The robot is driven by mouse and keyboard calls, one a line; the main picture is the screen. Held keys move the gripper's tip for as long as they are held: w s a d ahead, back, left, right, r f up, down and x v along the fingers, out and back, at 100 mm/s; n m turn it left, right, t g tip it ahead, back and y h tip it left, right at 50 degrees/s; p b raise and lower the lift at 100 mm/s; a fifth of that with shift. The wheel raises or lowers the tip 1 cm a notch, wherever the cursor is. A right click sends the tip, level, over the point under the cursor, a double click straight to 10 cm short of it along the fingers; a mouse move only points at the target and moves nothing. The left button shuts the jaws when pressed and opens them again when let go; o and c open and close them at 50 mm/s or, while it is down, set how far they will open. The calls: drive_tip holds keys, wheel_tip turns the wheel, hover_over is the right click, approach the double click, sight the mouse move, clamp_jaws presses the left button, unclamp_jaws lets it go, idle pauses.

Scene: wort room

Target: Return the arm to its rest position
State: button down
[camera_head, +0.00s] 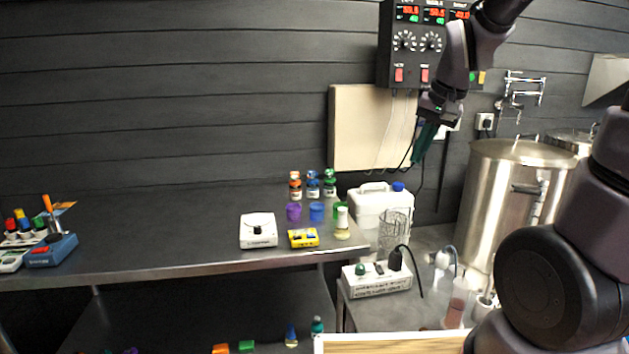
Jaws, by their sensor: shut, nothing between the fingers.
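My arm enters from the right edge and bends down from the top of the picture. My gripper (424,143) hangs in the air with its green fingers pointing down. The fingers are together, with nothing between them. In the picture it lies over the right edge of the beige wall panel (365,125), above the white canister (375,205). It appears apart from the things around it.
A control box (398,60) with displays is on the wall behind my arm. A steel kettle (500,195) stands at right. The steel bench (150,258) carries a scale (258,230), bottles and cups. A glass pitcher (394,235) and power strip (376,278) stand on the lower table.

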drive_tip(key=s+d+r+t, duration=0.2)
drive_tip(key=s+r+t, duration=0.1)
drive_tip(key=s+r, duration=0.6)
drive_tip(key=shift+s+r, duration=0.15)
drive_tip(key=shift+s, duration=1.3)
